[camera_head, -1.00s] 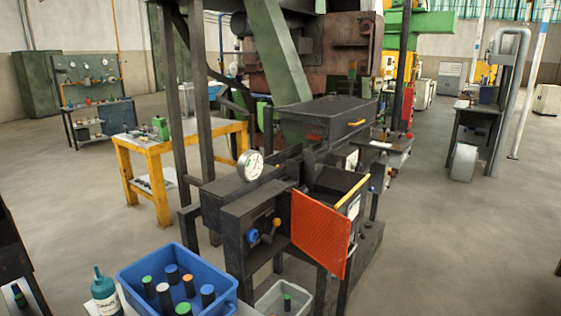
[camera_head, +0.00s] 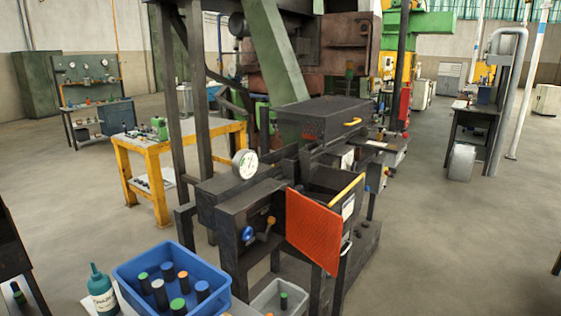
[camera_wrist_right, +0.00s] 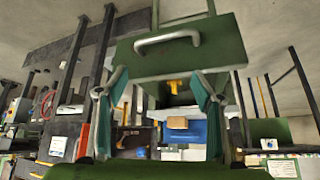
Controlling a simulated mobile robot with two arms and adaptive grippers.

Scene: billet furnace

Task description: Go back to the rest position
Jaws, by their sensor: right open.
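The furnace (camera_head: 245,205) is a dark metal machine in the middle of the head view. It carries a round white gauge (camera_head: 245,163), a blue knob (camera_head: 248,234) and an orange mesh panel (camera_head: 314,232) standing at its front. Neither of my grippers shows in the head view. In the right wrist view my right gripper (camera_wrist_right: 158,100) is open, its two fingers with teal pads spread apart. No object shows held between them. Beyond the fingers is a green box-like part (camera_wrist_right: 180,48) with a grey handle.
A blue crate (camera_head: 125,271) with several dark billets with coloured tops stands at the lower left. A green bottle (camera_head: 103,292) is beside it, and a grey bin (camera_head: 262,300) to its right. A yellow-framed table (camera_head: 157,183) is behind at left. Floor at right is clear.

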